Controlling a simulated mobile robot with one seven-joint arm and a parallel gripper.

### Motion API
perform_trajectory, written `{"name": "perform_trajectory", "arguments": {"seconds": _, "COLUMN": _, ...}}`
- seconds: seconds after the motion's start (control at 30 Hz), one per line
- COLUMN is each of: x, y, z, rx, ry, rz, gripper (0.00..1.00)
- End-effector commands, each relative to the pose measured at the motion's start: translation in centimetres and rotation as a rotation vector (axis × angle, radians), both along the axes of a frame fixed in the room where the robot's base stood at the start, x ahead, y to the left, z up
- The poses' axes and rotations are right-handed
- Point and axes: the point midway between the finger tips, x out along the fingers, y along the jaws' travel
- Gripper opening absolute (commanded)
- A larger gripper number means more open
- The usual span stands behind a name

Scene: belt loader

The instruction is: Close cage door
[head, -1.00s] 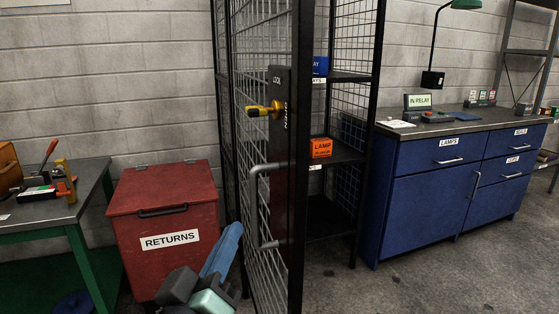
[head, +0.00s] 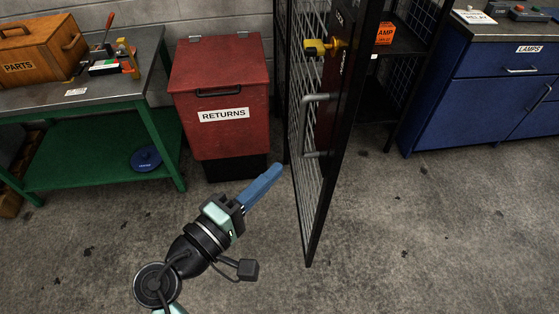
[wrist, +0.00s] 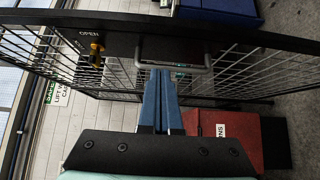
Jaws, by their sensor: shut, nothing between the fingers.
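The cage door (head: 316,205) stands swung open toward me in the head view, a black frame with wire mesh. It carries a grey pull handle (head: 306,125) and a yellow lock knob (head: 324,47) on a dark plate. My gripper (head: 277,170) is shut and empty, left of the door and apart from it in the head view. In the wrist view, my blue fingers (wrist: 159,80) are together and point toward the door handle (wrist: 175,65). The yellow knob (wrist: 96,50) is left of them, near the word OPEN. I cannot tell whether the fingertips touch the handle.
A red RETURNS bin (head: 222,135) stands left of the door. A green-legged workbench (head: 150,88) with a wooden PARTS box (head: 38,50) is at the left. Blue cabinets (head: 480,85) stand at the right. An orange LAMP box (head: 384,34) sits on a cage shelf. The floor in front is clear.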

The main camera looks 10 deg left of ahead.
Motion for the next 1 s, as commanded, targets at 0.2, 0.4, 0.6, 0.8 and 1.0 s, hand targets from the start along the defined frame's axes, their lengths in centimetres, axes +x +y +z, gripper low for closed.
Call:
{"name": "perform_trajectory", "arguments": {"seconds": 0.2, "x": 4.3, "y": -2.5, "z": 0.3, "rx": 0.001, "ry": -0.003, "rz": -0.005, "gripper": 0.0}}
{"name": "perform_trajectory", "arguments": {"seconds": 0.4, "x": 7.1, "y": -4.9, "z": 0.2, "rx": 0.003, "ry": -0.001, "rz": -0.005, "gripper": 0.0}}
{"name": "perform_trajectory", "arguments": {"seconds": 0.6, "x": 7.7, "y": -7.1, "z": 0.2, "rx": 0.004, "ry": -0.001, "rz": -0.002, "gripper": 0.0}}
{"name": "perform_trajectory", "arguments": {"seconds": 0.8, "x": 7.8, "y": -7.7, "z": 0.1, "rx": 0.004, "ry": -0.001, "rz": 0.0, "gripper": 0.0}}
{"name": "perform_trajectory", "arguments": {"seconds": 1.0, "x": 7.8, "y": -7.7, "z": 0.0, "rx": 0.003, "ry": -0.002, "rz": 0.0, "gripper": 0.0}}
